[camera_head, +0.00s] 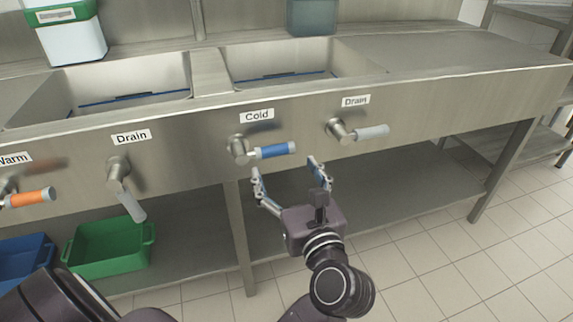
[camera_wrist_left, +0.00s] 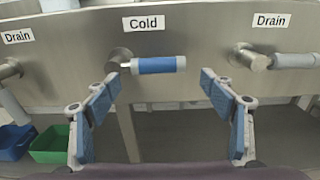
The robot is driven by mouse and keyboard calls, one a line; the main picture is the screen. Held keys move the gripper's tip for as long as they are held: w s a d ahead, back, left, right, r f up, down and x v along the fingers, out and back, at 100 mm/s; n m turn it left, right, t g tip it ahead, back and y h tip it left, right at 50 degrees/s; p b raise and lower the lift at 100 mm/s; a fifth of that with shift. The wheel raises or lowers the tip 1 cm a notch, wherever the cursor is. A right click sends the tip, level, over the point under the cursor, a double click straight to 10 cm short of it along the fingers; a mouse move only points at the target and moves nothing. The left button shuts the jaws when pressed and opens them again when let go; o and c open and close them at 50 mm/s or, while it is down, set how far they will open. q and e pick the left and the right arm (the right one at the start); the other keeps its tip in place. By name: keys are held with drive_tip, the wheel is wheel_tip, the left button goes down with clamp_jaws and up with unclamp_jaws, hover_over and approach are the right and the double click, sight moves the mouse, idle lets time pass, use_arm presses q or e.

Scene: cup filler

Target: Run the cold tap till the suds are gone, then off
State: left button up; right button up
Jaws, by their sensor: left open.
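The cold tap handle (camera_head: 275,151) is a blue lever under the "Cold" label on the steel front panel. It lies level, pointing right from its round pivot. It also shows in the left wrist view (camera_wrist_left: 158,65). My left gripper (camera_head: 286,167) is open and empty, just below and in front of the handle. In the left wrist view its fingers (camera_wrist_left: 160,80) stand wide on either side of the blue lever, without visible contact. I cannot make out suds or running water in the right-hand basin (camera_head: 290,62). My right gripper is not in view.
Drain levers flank the cold handle: one on the left hangs down (camera_head: 132,200), one on the right lies level (camera_head: 368,132). An orange warm handle (camera_head: 30,198) is at far left. A green bin (camera_head: 105,250) stands below. A sink leg (camera_head: 240,245) stands near my left gripper.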

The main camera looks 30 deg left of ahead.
sight(277, 154)
use_arm(q)
drive_tip(key=x, duration=0.7)
drive_tip(key=shift+w+a, duration=0.1)
drive_tip(key=shift+a, duration=0.15)
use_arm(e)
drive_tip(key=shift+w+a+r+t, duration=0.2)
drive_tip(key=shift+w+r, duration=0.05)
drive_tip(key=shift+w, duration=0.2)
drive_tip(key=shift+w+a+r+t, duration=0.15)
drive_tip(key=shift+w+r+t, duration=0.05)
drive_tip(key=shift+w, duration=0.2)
use_arm(q)
drive_tip(key=shift+c, duration=0.2)
